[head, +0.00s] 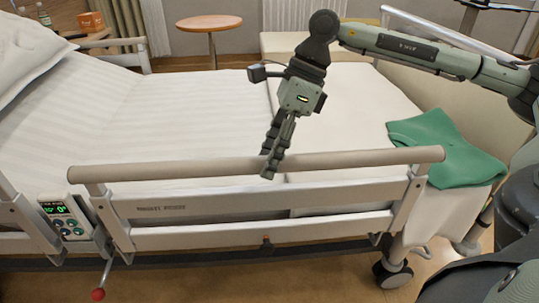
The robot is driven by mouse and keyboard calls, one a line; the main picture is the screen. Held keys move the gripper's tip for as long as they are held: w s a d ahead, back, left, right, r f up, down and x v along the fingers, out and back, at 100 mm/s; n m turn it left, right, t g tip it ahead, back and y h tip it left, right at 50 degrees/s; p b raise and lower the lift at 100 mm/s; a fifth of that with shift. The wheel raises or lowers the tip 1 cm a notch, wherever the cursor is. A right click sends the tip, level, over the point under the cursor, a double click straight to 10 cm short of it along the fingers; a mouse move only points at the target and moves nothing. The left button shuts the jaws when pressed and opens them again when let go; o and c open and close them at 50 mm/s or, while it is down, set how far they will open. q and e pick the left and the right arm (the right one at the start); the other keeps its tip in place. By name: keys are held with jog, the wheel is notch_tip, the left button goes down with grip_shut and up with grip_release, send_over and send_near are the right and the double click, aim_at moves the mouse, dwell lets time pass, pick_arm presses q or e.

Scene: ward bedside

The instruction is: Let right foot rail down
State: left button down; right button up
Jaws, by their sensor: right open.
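The near-side foot rail (160,170) stands raised along the bed's near edge. It has a beige top bar, white lower bars with small lettering, and angled end posts. A small brown-orange part (267,240) sits at the middle of its bottom edge. My right gripper (268,170) comes down from above the mattress with its fingers pointing down. The fingers are open, close to each other in this view, and overlap the middle of the top bar. I cannot tell whether they touch it. Nothing shows between them. My left gripper is out of view.
A control panel (66,218) with a green display hangs left of the rail, above a lever with a red knob (98,294). A green cloth (446,147) lies at the bed's foot. A round wooden table (209,23) stands beyond the white mattress (200,95).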

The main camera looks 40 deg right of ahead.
grip_shut()
dwell(0.4)
jog(key=shift+f, duration=0.15)
